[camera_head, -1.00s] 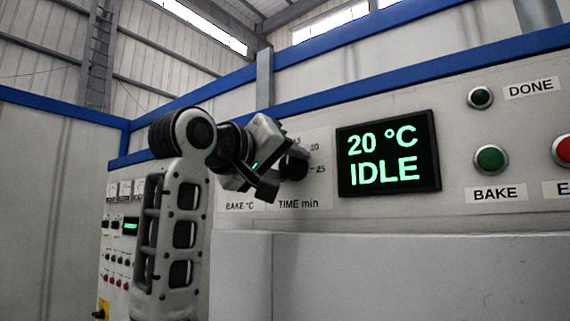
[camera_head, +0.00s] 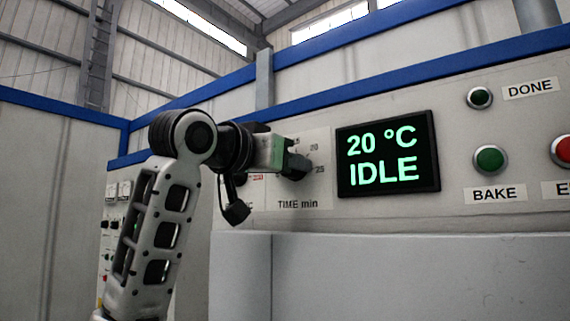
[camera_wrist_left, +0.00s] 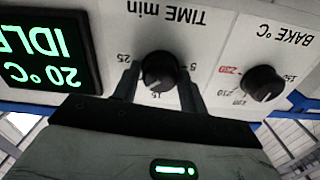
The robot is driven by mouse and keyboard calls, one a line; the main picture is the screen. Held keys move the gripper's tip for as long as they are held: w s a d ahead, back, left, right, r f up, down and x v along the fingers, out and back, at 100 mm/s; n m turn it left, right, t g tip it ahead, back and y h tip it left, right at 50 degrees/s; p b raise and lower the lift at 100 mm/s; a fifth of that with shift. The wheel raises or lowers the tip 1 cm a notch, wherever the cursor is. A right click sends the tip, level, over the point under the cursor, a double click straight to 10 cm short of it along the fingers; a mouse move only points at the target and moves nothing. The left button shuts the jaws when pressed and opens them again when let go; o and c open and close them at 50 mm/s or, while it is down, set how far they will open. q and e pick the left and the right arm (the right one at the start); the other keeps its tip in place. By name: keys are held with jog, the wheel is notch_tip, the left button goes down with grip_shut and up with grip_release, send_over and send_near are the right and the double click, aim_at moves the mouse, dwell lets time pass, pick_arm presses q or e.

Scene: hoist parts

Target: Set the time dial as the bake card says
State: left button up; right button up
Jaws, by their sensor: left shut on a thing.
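The black time dial (camera_head: 296,167) sits on the panel above the label "TIME min". My left gripper (camera_head: 287,160) is at it, its arm coming in from the left. In the left wrist view, upside down, the gripper's fingers (camera_wrist_left: 158,88) stand on both sides of the time dial (camera_wrist_left: 160,70), shut on it. The numbers 25, 15 and 5 show around it; fingers cover parts of the scale. I cannot read the dial's setting surely. No bake card is visible. My right gripper is not in view.
The display (camera_head: 388,155) reads "20 °C IDLE". Right of it are a green BAKE button (camera_head: 491,159), a DONE lamp (camera_head: 480,97) and a red button (camera_head: 564,150). The bake temperature dial (camera_wrist_left: 263,83) is close beside the left gripper.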

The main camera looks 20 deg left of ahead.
pick_arm(q)
jog(key=shift+m, duration=0.3)
jog(key=o, duration=0.9)
jog(key=shift+c, duration=0.2)
jog(key=shift+s, duration=0.15)
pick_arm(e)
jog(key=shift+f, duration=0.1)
pick_arm(q)
jog(key=b+v, duration=0.5)
jog(key=v, duration=1)
jog(key=shift+s+a, duration=0.2)
jog(key=shift+s, duration=0.15)
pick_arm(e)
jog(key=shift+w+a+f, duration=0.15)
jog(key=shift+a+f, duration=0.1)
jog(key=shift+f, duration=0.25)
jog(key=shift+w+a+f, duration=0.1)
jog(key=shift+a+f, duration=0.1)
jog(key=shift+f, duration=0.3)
pick_arm(q)
jog(key=shift+r, duration=0.1)
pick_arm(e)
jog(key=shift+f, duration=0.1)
